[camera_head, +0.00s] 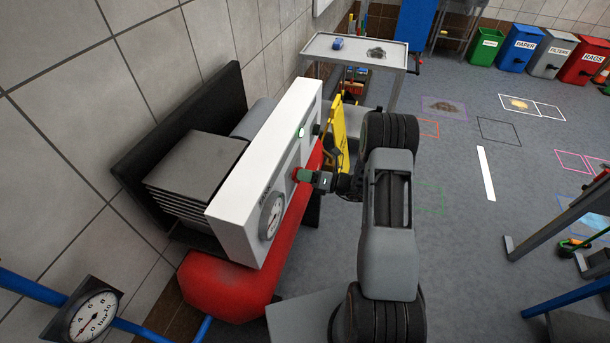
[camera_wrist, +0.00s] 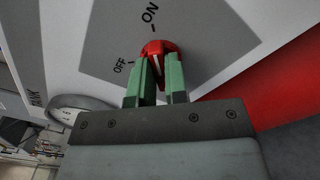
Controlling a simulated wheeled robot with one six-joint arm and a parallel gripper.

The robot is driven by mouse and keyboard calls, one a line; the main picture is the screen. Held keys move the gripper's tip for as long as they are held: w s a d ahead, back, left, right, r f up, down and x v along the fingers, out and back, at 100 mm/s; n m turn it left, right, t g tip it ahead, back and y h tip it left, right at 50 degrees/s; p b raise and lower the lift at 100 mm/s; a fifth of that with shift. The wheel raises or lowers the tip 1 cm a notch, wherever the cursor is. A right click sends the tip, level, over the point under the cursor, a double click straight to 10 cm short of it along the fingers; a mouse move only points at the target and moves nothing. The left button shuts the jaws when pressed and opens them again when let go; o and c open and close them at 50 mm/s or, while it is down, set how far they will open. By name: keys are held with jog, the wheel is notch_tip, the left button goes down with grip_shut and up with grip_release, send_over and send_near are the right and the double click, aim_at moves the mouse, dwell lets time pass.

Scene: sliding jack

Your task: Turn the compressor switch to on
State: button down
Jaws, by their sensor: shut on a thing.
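The compressor's red switch knob (camera_wrist: 158,46) sits on a grey plate (camera_wrist: 105,47) marked OFF at the left and ON at the top. My gripper (camera_wrist: 157,77) is shut on the knob, one green finger on each side, and covers its lower part. A green lamp (camera_head: 301,132) glows higher on the panel.
A round gauge (camera_head: 270,214) is on the panel near the knob. The red tank (camera_head: 225,287) lies below, and a yellow thing (camera_head: 340,130) stands close behind my gripper. A grey cart (camera_head: 348,46) is at the back.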

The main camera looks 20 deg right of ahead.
jog(key=shift+s, duration=0.1)
jog(key=c, duration=1.1)
grip_release()
jog(key=shift+c, duration=0.2)
jog(key=b+v, duration=0.2)
jog(key=v, duration=1.1)
jog(key=shift+s+d+b, duration=0.25)
jog(key=shift+d+b, duration=0.05)
jog(key=shift+d, duration=0.05)
